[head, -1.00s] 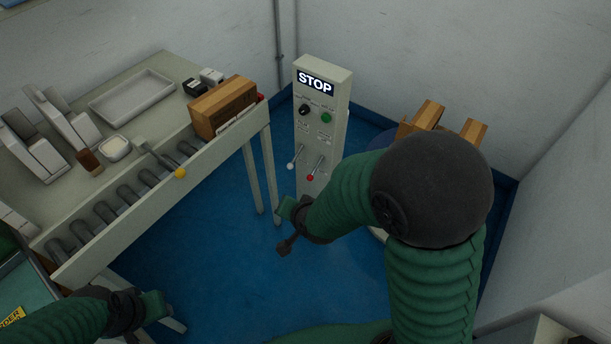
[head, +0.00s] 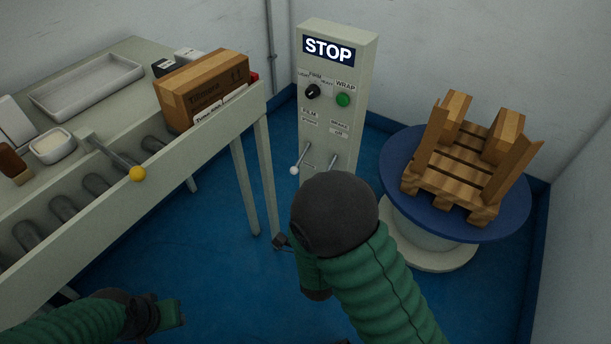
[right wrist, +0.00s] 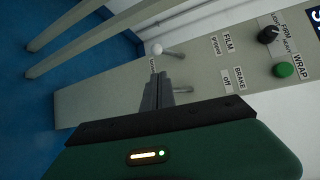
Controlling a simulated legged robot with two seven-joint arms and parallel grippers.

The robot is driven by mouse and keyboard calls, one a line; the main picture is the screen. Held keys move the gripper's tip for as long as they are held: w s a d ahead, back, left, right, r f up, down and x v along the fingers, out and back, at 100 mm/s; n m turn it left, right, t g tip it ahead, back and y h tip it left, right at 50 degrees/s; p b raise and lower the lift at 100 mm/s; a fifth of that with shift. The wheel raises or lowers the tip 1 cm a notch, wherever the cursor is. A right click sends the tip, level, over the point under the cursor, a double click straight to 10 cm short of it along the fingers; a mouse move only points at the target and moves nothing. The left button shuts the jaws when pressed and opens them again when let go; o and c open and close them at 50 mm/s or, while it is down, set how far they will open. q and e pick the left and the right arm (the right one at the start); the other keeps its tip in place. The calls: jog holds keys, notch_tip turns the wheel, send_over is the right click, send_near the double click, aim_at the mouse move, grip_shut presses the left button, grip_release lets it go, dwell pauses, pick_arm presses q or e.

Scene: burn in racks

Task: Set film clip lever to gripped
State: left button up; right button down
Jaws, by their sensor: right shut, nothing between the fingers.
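The grey control post (head: 358,110) carries a film lever under the FILM label, with a white ball (head: 294,171). The film lever slants down and outward from the post, below the word "gripped". Its white ball also shows in the right wrist view (right wrist: 157,49). Beside it is the brake lever (head: 333,160); its knob is hidden behind my right arm. My right gripper (right wrist: 157,92) is shut and empty, close to the post and apart from the white ball; it covers part of the brake lever. My left gripper (head: 172,312) is low at left, its fingers unclear.
A roller conveyor table (head: 215,135) with a yellow-knobbed lever (head: 138,174) and a cardboard box (head: 203,88) stands left of the post. A blue turntable (head: 395,165) with a wooden pallet (head: 455,165) is on the right. Blue floor lies between.

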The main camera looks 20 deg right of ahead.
aim_at(299, 161)
jog(key=shift+w, duration=0.1)
jog(key=b+x, duration=0.4)
jog(key=x, duration=0.6)
jog(key=shift+a+r+g+p, duration=0.15)
jog(key=shift+r+g+p, duration=0.15)
jog(key=shift+p, duration=0.4)
